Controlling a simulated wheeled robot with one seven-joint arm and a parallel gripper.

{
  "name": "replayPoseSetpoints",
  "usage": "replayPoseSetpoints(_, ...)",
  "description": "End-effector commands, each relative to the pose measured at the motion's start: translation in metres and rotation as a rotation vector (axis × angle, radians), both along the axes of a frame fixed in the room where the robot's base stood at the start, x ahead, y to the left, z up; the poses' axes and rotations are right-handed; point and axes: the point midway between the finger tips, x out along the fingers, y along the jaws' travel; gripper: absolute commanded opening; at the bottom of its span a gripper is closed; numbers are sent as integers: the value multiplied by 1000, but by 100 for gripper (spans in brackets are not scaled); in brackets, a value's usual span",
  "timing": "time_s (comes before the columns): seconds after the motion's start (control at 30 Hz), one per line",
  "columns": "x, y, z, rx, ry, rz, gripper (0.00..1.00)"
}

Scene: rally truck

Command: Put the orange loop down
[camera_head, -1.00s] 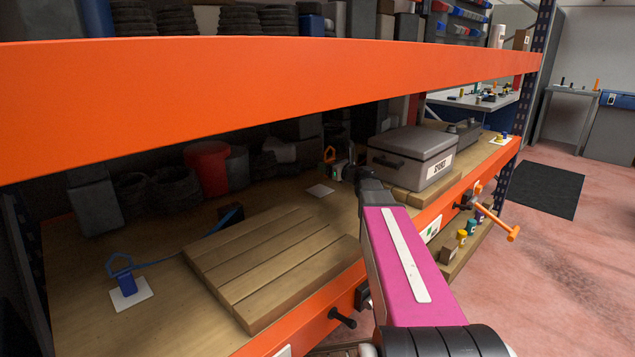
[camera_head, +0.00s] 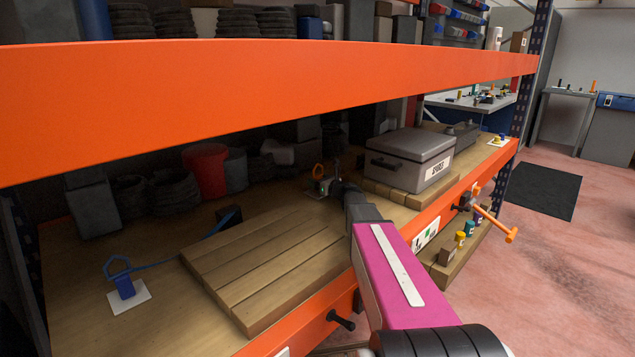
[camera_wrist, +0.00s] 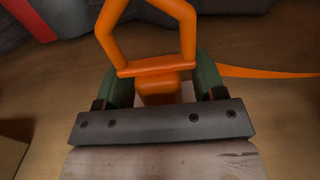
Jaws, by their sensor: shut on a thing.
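The orange loop (camera_wrist: 146,30) is an angular ring on an orange block with an orange strap running off to the right in the wrist view. My gripper (camera_wrist: 160,82) is shut on its block, one green finger on each side. In the head view the loop (camera_head: 318,171) stands upright in my gripper (camera_head: 325,187), low over the wooden shelf (camera_head: 290,192). A pale card (camera_wrist: 187,91) shows in part behind the block. Whether the block touches the card is hidden by the gripper.
A grey lidded case (camera_head: 410,158) stands on planks right of my gripper. A slatted wooden board (camera_head: 270,262) lies in front. A blue loop (camera_head: 122,279) stands on a white card at left. A red bin (camera_head: 207,170) stands behind. Orange beams (camera_head: 250,88) cross above and in front.

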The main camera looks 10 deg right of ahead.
Motion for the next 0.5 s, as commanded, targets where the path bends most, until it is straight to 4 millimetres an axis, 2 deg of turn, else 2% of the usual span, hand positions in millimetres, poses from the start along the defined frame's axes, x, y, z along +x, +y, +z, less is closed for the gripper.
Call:
replayPoseSetpoints(0.3, 0, 0, -2, 1, 0, 0, 29)
replayPoseSetpoints(0.33, 0, 0, -2, 1, -1, 0, 73)
replayPoseSetpoints(0.4, 0, 0, -2, 1, -1, 0, 89)
replayPoseSetpoints(0.5, 0, 0, -2, 1, -1, 0, 89)
